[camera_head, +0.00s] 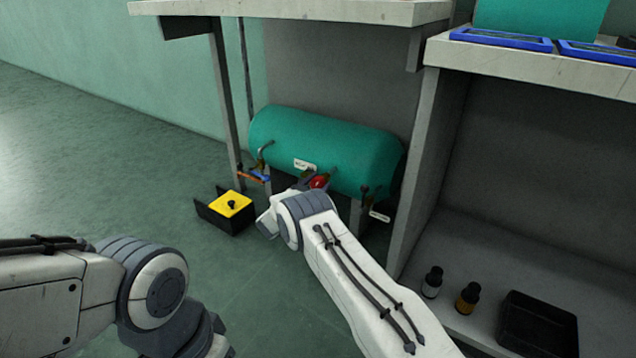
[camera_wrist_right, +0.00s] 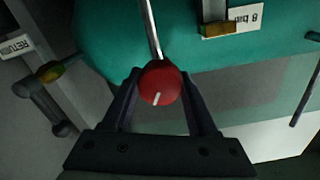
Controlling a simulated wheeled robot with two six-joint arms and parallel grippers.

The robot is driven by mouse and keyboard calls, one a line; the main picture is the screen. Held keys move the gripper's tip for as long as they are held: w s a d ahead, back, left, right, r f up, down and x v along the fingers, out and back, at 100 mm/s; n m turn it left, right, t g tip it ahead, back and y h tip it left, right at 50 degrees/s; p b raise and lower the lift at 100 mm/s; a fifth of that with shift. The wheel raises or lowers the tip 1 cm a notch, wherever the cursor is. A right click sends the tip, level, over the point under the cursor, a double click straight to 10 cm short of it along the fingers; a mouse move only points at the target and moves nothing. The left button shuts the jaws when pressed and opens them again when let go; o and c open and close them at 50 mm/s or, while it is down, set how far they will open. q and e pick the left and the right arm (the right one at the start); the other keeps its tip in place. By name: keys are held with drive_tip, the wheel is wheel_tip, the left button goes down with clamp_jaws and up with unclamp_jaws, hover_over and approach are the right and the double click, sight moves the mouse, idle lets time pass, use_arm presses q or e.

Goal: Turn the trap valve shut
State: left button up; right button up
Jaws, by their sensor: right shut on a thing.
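A teal tank (camera_head: 330,145) lies under the bench. A red round knob (camera_head: 319,182) sits at its front on a thin metal pipe; it looks like the trap valve, but I see no label naming it. In the right wrist view the red knob (camera_wrist_right: 160,84) has a short white mark near its lower edge. My right gripper (camera_wrist_right: 160,76) is shut on the red knob, one finger on each side. In the head view my right wrist hides most of that gripper. My left arm is at the lower left, and its fingers are out of view.
A valve with an orange and blue handle (camera_head: 254,175) is left of the knob. A black box with a yellow top (camera_head: 230,206) stands on the floor. A bench leg (camera_head: 418,150) is on the right. Two small bottles and a black tray (camera_head: 538,325) sit on the lower shelf.

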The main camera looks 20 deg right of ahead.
drive_tip(key=m, duration=0.6)
drive_tip(key=shift+s+f, duration=0.1)
drive_tip(key=shift+f, duration=0.05)
drive_tip(key=m, duration=0.5)
drive_tip(key=shift+f+m, duration=0.1)
drive_tip(key=shift+m, duration=0.4)
drive_tip(key=o, duration=1.4)
